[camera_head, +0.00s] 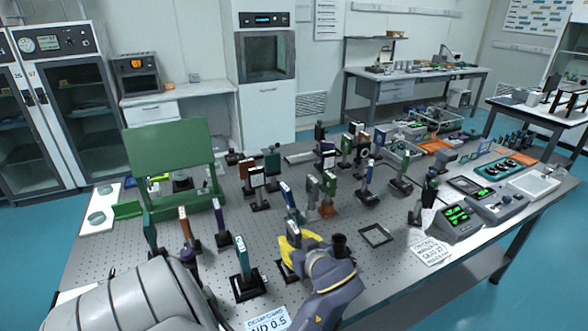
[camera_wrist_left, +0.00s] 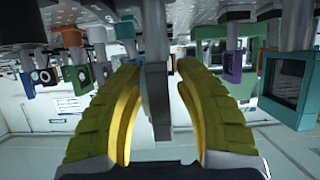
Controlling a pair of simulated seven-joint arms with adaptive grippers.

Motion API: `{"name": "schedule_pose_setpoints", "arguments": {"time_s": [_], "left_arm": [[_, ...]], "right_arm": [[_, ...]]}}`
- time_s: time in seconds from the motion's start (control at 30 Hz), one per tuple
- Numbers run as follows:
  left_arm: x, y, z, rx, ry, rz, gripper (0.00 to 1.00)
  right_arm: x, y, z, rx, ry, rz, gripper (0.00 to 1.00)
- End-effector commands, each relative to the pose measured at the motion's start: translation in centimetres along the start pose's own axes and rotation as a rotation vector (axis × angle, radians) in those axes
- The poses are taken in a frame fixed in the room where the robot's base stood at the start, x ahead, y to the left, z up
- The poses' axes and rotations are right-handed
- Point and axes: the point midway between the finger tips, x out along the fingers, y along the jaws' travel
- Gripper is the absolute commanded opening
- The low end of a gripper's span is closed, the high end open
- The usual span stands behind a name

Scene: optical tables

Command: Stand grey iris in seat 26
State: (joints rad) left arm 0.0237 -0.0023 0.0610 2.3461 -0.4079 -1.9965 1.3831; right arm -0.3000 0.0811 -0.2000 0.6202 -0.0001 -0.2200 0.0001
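My left gripper (camera_head: 289,246), with yellow fingers, is low among the mounted optics near the front middle of the table. In the left wrist view its two fingers (camera_wrist_left: 160,75) stand apart, on either side of a narrow grey upright piece (camera_wrist_left: 157,100). Gaps show beside this piece, so the fingers do not look closed on it. It may be the grey iris, seen edge-on; I cannot tell for sure. A dark square frame (camera_head: 376,226) lies flat on the table right of the gripper. I cannot read any seat number 26. My right gripper is not in view.
Posted optics crowd around the gripper, including a teal-framed mount (camera_head: 246,283) to its left and a blue one (camera_head: 287,194) behind. A green panel (camera_head: 172,158) stands at the left. Boxes with green displays (camera_head: 456,222) stand right. Bare perforated table (camera_head: 365,277) shows to the gripper's right.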

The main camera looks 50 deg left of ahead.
Motion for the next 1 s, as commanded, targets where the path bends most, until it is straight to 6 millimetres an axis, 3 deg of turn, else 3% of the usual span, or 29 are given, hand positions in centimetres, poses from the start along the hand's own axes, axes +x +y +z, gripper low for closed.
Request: {"name": "schedule_pose_setpoints", "arguments": {"time_s": [0.33, 0.7, 1.0], "left_arm": [[-0.3, 0.0, -0.3, -0.001, 0.000, 0.001, 0.34], [-4.2, 0.1, -0.2, -0.002, -0.003, 0.003, 0.34], [-5.6, 0.0, -0.2, -0.001, -0.001, 0.001, 0.34]], "right_arm": [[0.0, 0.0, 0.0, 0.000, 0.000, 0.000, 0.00], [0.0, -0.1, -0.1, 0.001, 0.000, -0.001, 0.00], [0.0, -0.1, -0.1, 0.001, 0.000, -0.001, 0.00]]}}
